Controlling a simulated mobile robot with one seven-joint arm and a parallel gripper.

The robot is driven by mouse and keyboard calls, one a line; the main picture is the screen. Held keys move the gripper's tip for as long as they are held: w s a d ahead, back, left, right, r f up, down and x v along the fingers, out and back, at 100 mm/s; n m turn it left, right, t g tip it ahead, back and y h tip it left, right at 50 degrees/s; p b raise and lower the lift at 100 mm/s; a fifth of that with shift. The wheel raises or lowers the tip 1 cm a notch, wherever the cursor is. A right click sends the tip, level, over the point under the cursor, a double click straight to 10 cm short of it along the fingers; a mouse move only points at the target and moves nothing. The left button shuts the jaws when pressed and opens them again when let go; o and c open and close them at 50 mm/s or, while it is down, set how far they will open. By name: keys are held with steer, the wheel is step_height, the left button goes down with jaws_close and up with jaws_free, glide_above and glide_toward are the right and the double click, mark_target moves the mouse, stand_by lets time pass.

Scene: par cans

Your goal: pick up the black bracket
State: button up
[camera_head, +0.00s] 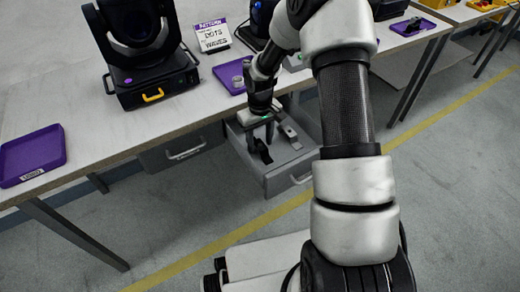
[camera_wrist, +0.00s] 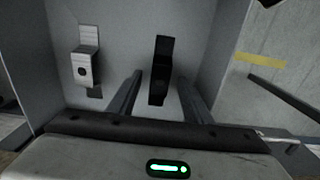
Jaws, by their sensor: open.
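The black bracket (camera_head: 264,153) lies in an open grey drawer (camera_head: 280,185) under the table. In the wrist view the black bracket (camera_wrist: 161,65) appears as a narrow upright strip, ahead of and between my two fingers. My gripper (camera_head: 260,138) points down into the drawer, just above the bracket. In the wrist view my gripper (camera_wrist: 159,77) is open, with one finger on each side of the bracket. I cannot tell whether the fingers touch it. Nothing is held.
A silver-grey bracket (camera_wrist: 84,66) lies in the same drawer, left of the black one; it also shows in the head view (camera_head: 290,134). The drawer walls are close around my gripper. Above, the tabletop (camera_head: 120,125) holds a stage light (camera_head: 150,80) and purple trays (camera_head: 32,152).

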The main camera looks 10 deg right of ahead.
mark_target(260, 145)
steer(key=shift+c, duration=0.4)
jaws_close()
steer(key=shift+r, duration=0.15)
step_height(260, 145, up, 10)
steer(key=p, duration=0.2)
